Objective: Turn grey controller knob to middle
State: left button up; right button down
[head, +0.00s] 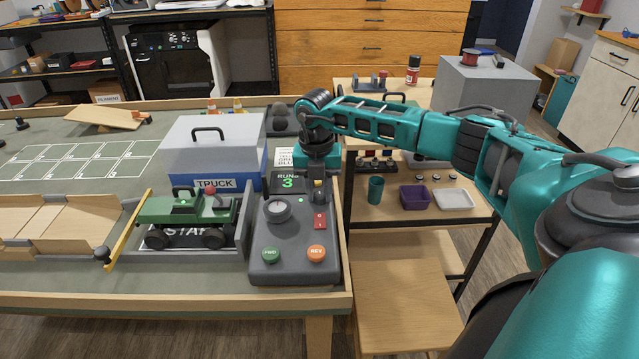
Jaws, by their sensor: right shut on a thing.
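The dark grey controller (284,262) sits at the right end of the table, with its round grey knob (277,210) on the upper left of its face. The angle the knob is set to is too small to read. My right gripper (318,188) points down over the controller's upper right. It is shut on a small yellow part there, mostly hidden by the fingers, to the right of the knob and apart from it. My left gripper is not in view.
The controller also has a red switch (319,220), a green FWD button (270,255) and an orange REV button (316,253). A small display reads RUN 3. The green truck (188,208) stands left of it, before the grey TRUCK box (212,145). A shelf stand is at right.

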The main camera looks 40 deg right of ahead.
aim_at(317, 195)
jog(key=shift+m, duration=0.5)
jog(key=c, duration=0.9)
grip_release()
jog(key=shift+o, duration=0.2)
notch_tip(317, 195, up, 13)
jog(key=p, duration=0.1)
jog(key=shift+w+a, duration=0.15)
jog(key=shift+w, duration=0.05)
